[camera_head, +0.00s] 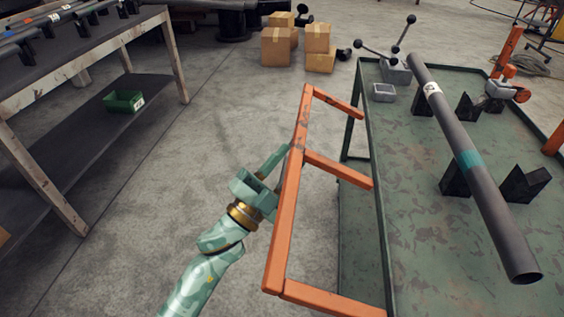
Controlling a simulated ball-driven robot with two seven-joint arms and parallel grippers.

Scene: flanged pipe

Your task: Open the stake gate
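The stake gate (285,220) is an orange, scuffed frame at the left side of the green cart. Its long rail stands out from the cart, and several short bars run from it to the cart's edge. My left gripper (283,166) is pale green and is at the left of the long rail, near the middle bar. Its fingers look spread apart; their tips reach up to or behind the rail, so contact is unclear. My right gripper is not in view.
The green cart (400,200) carries a grey pipe (455,140) on black V-blocks (524,184) and a small grey box (384,92). A workbench (85,50) with a green bin (124,101) stands left. Cardboard boxes (276,46) sit behind. The floor between is clear.

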